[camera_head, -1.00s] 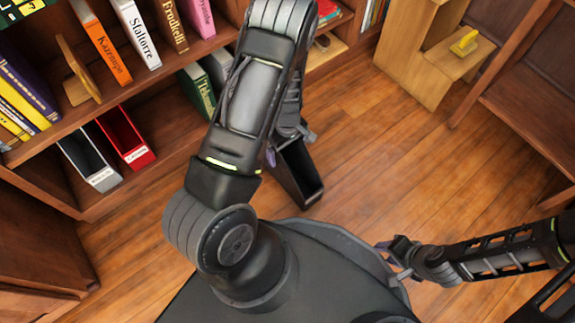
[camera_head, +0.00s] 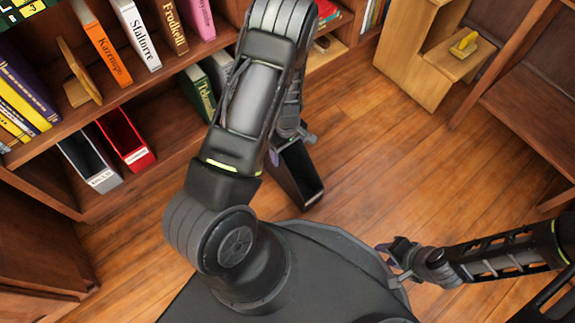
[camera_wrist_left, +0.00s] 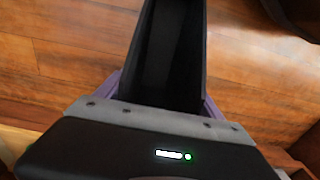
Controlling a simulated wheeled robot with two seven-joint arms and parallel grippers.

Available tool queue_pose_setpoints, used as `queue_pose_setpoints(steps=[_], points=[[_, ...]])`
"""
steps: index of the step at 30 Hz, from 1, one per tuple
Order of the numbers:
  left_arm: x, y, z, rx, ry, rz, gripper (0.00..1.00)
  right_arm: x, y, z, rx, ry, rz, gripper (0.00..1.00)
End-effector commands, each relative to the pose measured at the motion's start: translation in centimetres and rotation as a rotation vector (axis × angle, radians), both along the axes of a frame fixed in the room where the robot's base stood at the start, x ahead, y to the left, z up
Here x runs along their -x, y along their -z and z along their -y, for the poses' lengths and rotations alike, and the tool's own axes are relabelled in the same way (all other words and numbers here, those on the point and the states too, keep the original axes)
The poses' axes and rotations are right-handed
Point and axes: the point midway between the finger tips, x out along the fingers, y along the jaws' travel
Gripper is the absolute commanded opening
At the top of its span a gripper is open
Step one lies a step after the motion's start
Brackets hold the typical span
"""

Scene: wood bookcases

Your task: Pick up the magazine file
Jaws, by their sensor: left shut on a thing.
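A black magazine file (camera_head: 298,178) hangs over the floor in front of the bookcase in the head view, tilted, with its open side up. My left gripper (camera_head: 290,145) is shut on its upper end, partly hidden behind my left arm. In the left wrist view the black magazine file (camera_wrist_left: 170,55) runs away from between the two purple fingers (camera_wrist_left: 160,95).
The bookcase (camera_head: 175,110) holds several books and a wooden bookend (camera_head: 78,75). A light wood unit (camera_head: 425,60) with a yellow object (camera_head: 464,45) stands at the upper right, beside a dark shelf (camera_head: 535,110). The wooden floor (camera_head: 400,160) between is clear.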

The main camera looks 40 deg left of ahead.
Motion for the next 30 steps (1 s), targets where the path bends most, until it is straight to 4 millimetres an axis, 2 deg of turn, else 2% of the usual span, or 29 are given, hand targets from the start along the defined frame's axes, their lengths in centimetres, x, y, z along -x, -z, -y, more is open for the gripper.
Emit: queue_pose_setpoints(steps=[2, 19, 26, 30], points=[[0.0, 0.0, 0.0, 0.000, 0.000, 0.000, 0.51, 0.0, 0.0, 0.0, 0.000, 0.000, 0.000, 0.36], [0.0, 0.0, 0.0, 0.000, 0.000, 0.000, 0.04, 0.0, 0.0, 0.0, 0.000, 0.000, 0.000, 0.36], [0.0, -0.1, 0.0, 0.000, 0.000, 0.001, 0.04, 0.0, -0.1, 0.0, 0.000, 0.000, 0.000, 0.36], [-0.1, -1.2, 0.0, 0.000, 0.000, 0.001, 0.04, 0.1, -0.7, 0.0, 0.000, -0.001, -0.002, 0.36]])
